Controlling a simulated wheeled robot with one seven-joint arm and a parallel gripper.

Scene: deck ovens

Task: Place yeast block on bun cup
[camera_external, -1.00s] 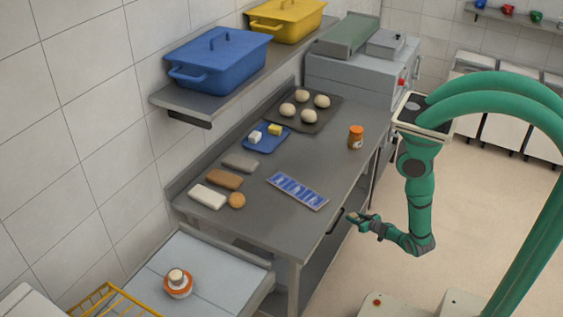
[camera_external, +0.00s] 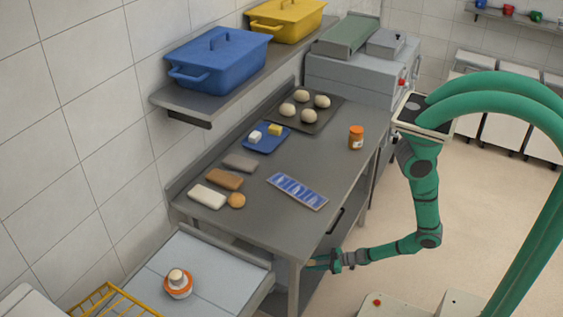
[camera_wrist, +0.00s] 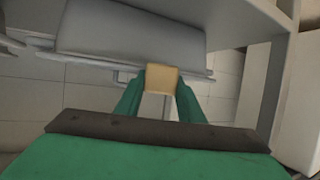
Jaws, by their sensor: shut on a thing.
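My gripper (camera_external: 320,263) is shut on a small tan block (camera_wrist: 161,79), which I take to be the yeast block. In the wrist view the block sits between the two green fingertips. In the external view my gripper is at the front right leg of the steel bench, lower in the picture than the bench top, and the block is barely visible. A white and orange cup-like thing with a pale round top (camera_external: 178,281) stands upright on the lower left counter, apart from my gripper; I cannot tell for sure that it is the bun cup.
The steel bench (camera_external: 270,208) holds a blue tray (camera_external: 262,146) with white and yellow blocks, a dark tray of dough balls (camera_external: 325,119), several loaf-like pieces, a blue mould strip (camera_external: 297,190) and an orange jar (camera_external: 356,138). A yellow wire basket (camera_external: 112,300) is at the lower left.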

